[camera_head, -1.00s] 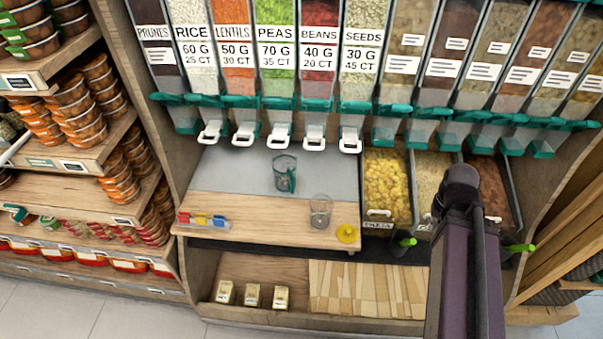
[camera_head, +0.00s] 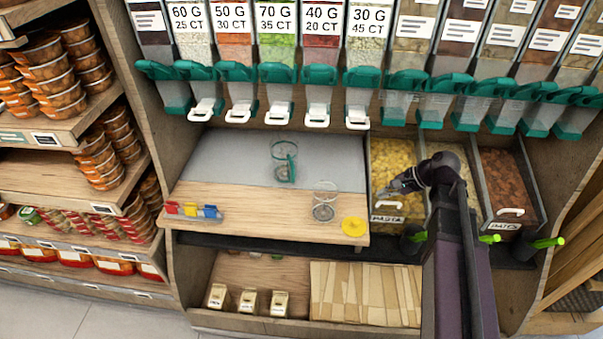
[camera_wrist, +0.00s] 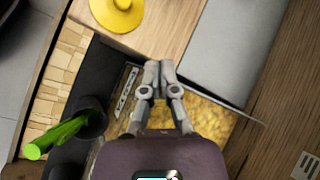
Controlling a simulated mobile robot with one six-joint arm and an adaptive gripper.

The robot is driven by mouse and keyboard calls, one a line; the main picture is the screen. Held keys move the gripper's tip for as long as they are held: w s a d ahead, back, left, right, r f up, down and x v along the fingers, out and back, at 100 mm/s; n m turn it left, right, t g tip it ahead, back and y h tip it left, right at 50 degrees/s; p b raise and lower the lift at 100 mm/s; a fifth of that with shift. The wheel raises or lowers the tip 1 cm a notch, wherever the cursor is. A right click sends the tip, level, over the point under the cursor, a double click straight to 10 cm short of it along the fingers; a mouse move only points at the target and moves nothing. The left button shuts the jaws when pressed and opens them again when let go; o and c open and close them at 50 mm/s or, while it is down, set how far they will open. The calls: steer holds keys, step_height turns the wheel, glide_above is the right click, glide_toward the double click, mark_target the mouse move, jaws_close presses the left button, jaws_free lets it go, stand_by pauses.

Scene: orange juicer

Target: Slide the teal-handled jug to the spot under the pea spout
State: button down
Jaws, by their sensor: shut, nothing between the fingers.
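The clear jug with the teal handle (camera_head: 284,162) stands upright on the grey mat (camera_head: 235,160) at the back of the wooden shelf. Its handle is on its right side. The jug is not in the wrist view.
Coloured clips (camera_head: 193,210) lie at front left. The pasta bin (camera_head: 398,160) borders the shelf. The mat left of the jug is clear.

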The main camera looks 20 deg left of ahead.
mark_target(296, 160)
steer(key=w+a+f+m+y+b, duration=0.1)
steer(key=a+b, duration=0.1)
steer(key=w+a+f+m+y+b, duration=0.1)
steer(key=w+a+m+y+b, duration=0.1)
steer(key=a+b, duration=0.1)
steer(key=w+a+f+m+y+b, duration=0.1)
steer(key=w+a+y+b, duration=0.1)
steer(key=a+b, duration=0.1)
steer(key=shift+m+g, duration=0.3)
steer(key=shift+g, duration=0.1)
steer(key=w+a+m+y+b, duration=0.1)
steer(key=a+b, duration=0.1)
steer(key=w+a+m+y+b, duration=0.2)
steer(key=b, duration=0.1)
steer(key=shift+f+g+b, duration=0.1)
steer(key=shift+g+b, duration=0.25)
steer(key=shift+g, duration=0.05)
steer(key=shift+w+a+r+m+y+b, duration=0.3)
steer(key=shift+w+a+m+y+b, duration=0.2)
steer(key=shift+m+y+b, duration=0.3)
steer(key=shift+a, duration=0.1)
steer(key=a, duration=0.4)
steer(key=s+a, duration=0.1)
steer(key=a, duration=0.8)
steer(key=shift+s+a, duration=0.25)
steer(key=shift+a, duration=0.05)
steer(key=shift+a, duration=0.1)
steer(key=shift+s+a, duration=0.1)
steer(key=shift+a, duration=0.75)
